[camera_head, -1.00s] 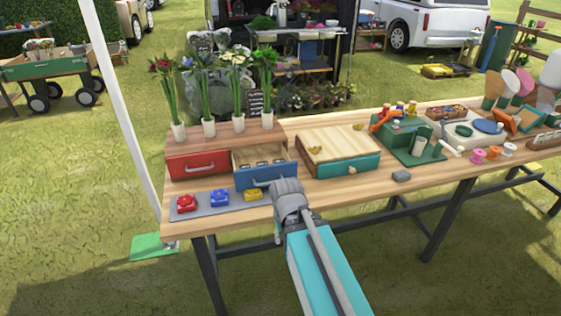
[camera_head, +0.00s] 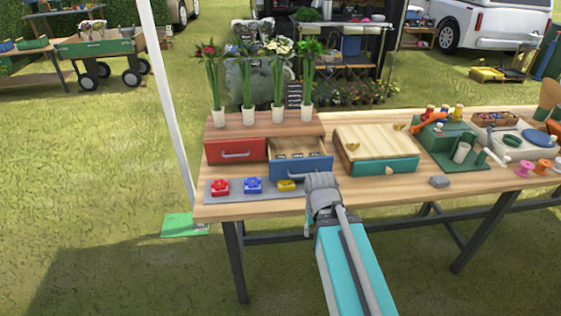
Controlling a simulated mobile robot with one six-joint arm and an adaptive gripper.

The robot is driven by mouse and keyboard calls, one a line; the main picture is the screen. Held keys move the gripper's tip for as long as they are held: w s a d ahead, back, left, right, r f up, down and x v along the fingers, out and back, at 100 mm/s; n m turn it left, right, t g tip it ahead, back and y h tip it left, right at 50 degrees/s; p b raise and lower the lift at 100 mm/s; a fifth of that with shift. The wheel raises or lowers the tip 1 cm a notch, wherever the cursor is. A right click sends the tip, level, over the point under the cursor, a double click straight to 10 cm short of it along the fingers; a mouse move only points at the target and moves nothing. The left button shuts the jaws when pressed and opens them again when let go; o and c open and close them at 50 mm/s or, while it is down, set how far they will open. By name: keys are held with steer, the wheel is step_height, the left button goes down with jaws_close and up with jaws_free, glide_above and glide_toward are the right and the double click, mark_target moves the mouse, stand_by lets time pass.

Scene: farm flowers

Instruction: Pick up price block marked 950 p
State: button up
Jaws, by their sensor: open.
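Several small blocks (camera_head: 296,155) lie in the open blue drawer (camera_head: 300,170). Their markings are too small to read, so I cannot tell which is 950 p. My gripper (camera_head: 322,180) is open and looks empty, just right of the blue drawer's front and over the table's near part. Its fingertips are small and partly hidden from this angle. The red drawer (camera_head: 236,150) beside it is shut.
A grey mat (camera_head: 236,194) holds red (camera_head: 220,186), blue (camera_head: 253,185) and yellow (camera_head: 287,185) pieces. Flower vases (camera_head: 249,113) stand on the drawer unit.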

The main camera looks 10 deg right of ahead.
step_height(320, 180, up, 13)
steer(key=p, duration=1.3)
steer(key=shift+f, duration=0.1)
steer(key=shift+o, duration=0.6)
